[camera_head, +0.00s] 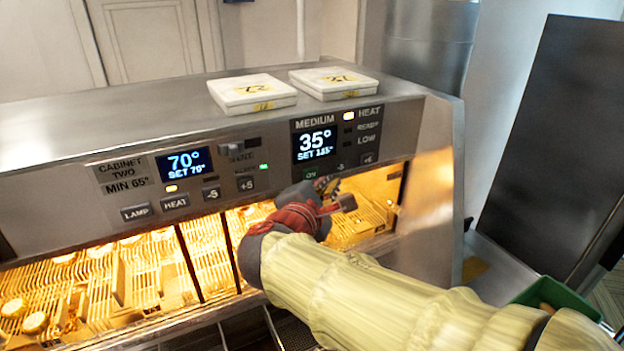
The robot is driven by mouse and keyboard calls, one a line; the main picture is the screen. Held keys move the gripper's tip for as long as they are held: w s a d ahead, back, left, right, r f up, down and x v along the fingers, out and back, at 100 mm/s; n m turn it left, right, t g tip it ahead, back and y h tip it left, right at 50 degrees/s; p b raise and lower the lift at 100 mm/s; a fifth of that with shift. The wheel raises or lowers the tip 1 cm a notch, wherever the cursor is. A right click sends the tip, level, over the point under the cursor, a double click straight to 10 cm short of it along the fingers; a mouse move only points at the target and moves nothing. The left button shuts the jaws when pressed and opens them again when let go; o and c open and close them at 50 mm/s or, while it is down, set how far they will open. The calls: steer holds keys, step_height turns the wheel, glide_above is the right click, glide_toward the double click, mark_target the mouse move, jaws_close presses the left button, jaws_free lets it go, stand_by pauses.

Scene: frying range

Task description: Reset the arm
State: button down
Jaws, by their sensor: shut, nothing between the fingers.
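My arm, in a pale yellow sleeve, reaches in from the lower right of the head view. My gripper (340,204), red and grey, is at its end, shut and empty. It is in front of the heated cabinet (60,200), just below the right-hand control panel. The right display (316,145) reads 35° with "SET 145" or similar, small and hard to read. The left display (185,163) reads 70°. I cannot tell whether the gripper touches the cabinet front.
Two white boxes (252,93) (334,82) with yellow labels lie on the cabinet top. Lit wire racks (150,270) with food are inside the cabinet. A dark panel (555,140) stands at the right. A green bin (555,296) is at the lower right, close to my arm.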

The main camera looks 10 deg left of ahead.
steer(key=shift+s+d, duration=0.5)
steer(key=shift+s, duration=0.15)
steer(key=s+d+f+m+g+b, duration=0.3)
steer(key=s+d+f+m+b, duration=0.3)
steer(key=f, duration=0.6)
steer(key=s+d+f+m+g+y+b, duration=0.1)
steer(key=s+d+f+m+g+b, duration=0.2)
steer(key=s+d+f+m+b, duration=0.3)
steer(key=s+d+f+m+g+b, duration=0.3)
steer(key=s+d+f+m+b, duration=0.4)
steer(key=f, duration=1.1)
steer(key=shift+s+d+m+g+y, duration=0.35)
steer(key=shift+s+d+m, duration=1.65)
steer(key=shift+s+d, duration=1.15)
